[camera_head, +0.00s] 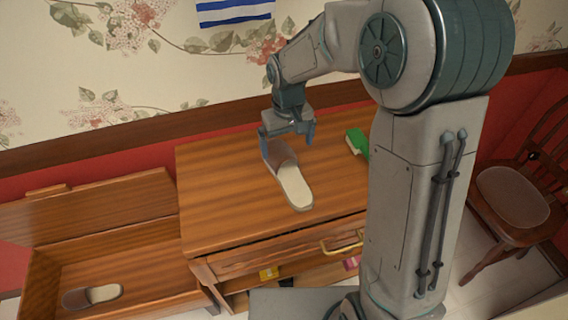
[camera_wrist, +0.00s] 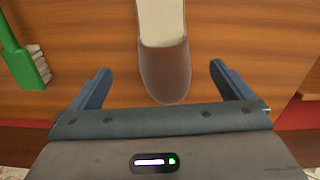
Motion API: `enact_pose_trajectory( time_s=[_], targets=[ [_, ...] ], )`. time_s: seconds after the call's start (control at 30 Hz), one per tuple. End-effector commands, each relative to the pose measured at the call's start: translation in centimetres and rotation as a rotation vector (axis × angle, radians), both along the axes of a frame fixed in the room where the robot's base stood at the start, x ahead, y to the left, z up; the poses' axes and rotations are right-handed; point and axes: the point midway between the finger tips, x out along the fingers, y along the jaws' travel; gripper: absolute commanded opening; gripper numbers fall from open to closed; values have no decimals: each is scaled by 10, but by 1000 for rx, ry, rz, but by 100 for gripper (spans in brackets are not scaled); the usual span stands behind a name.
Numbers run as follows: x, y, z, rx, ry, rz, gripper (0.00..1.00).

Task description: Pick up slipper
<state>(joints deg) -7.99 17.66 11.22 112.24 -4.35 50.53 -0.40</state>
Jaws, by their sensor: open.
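A slipper (camera_head: 293,184) with a brown toe and a pale insole lies on top of the wooden cabinet (camera_head: 220,190). My gripper (camera_head: 288,136) is open over its toe end. In the wrist view the slipper's brown toe (camera_wrist: 165,72) lies between the two spread blue fingers of my gripper (camera_wrist: 160,84), with a gap on each side. I cannot tell how far above the slipper the fingers are. A second, similar slipper (camera_head: 92,296) lies in the low wooden box at the lower left.
A green brush (camera_head: 358,143) lies on the cabinet top to the right of the slipper; it also shows in the wrist view (camera_wrist: 22,58). The cabinet has a drawer with a yellow handle (camera_head: 341,246) and small items on a shelf below. A wooden chair (camera_head: 512,194) stands at the right.

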Motion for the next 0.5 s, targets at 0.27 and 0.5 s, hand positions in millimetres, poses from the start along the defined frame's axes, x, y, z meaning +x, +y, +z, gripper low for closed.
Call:
enact_pose_trajectory(
  time_s=[0.27,0.5],
  targets=[
    [0,0,-30,-1,0,-1,100],
    [5,8,-55,0,3,0,100]
  ],
)
